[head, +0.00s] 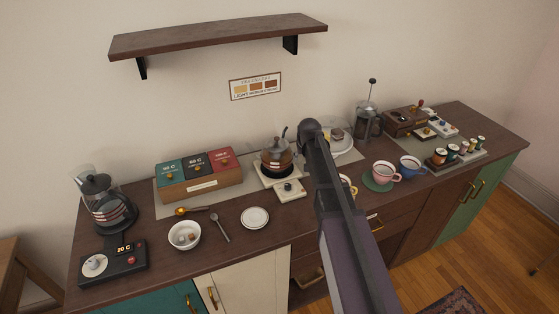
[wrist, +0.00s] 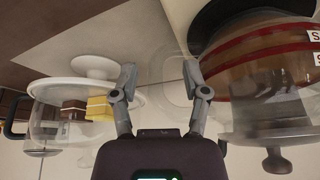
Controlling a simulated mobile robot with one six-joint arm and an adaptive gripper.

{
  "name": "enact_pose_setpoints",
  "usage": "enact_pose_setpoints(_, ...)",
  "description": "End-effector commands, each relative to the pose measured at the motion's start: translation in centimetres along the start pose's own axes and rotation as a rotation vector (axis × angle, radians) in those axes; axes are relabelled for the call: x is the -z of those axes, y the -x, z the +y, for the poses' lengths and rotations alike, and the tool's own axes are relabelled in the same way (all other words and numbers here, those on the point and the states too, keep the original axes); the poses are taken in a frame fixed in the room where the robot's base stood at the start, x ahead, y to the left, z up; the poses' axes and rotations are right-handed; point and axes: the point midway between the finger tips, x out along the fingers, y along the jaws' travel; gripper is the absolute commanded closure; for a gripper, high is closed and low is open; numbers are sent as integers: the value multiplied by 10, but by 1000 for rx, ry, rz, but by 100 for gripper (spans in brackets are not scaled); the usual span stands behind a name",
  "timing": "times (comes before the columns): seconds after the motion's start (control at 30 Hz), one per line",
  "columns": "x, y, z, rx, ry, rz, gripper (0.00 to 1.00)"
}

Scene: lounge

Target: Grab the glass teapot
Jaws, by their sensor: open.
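The glass teapot (head: 277,160) holds brown liquid and has a grey lid. It stands on a pale warmer (head: 272,177) near the middle of the counter. In the wrist view the picture is upside down, and the teapot (wrist: 265,75) fills the right side with its red bands and part of a label. Its clear glass handle (wrist: 179,82) reaches left toward my gripper (wrist: 160,78). My gripper is open, its fingertips apart near the handle, the right one close to the teapot's body. I cannot tell whether it touches. In the head view my arm hides the gripper.
A glass-covered cake stand (wrist: 75,90) is close on the gripper's other side. A box of coloured tins (head: 198,173) stands left of the teapot. A glass kettle (head: 107,205) is at the far left. Cups (head: 385,172) and a French press (head: 368,122) stand right of my arm.

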Motion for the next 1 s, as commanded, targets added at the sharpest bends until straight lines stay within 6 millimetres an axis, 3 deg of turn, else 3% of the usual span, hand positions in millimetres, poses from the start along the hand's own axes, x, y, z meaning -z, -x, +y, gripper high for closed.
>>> enact_pose_setpoints(0.2,0,-15,0,0,0,0,41)
enact_pose_setpoints(0.87,0,-15,0,0,0,0,41)
enact_pose_setpoints(1.0,0,-15,0,0,-1,0,80)
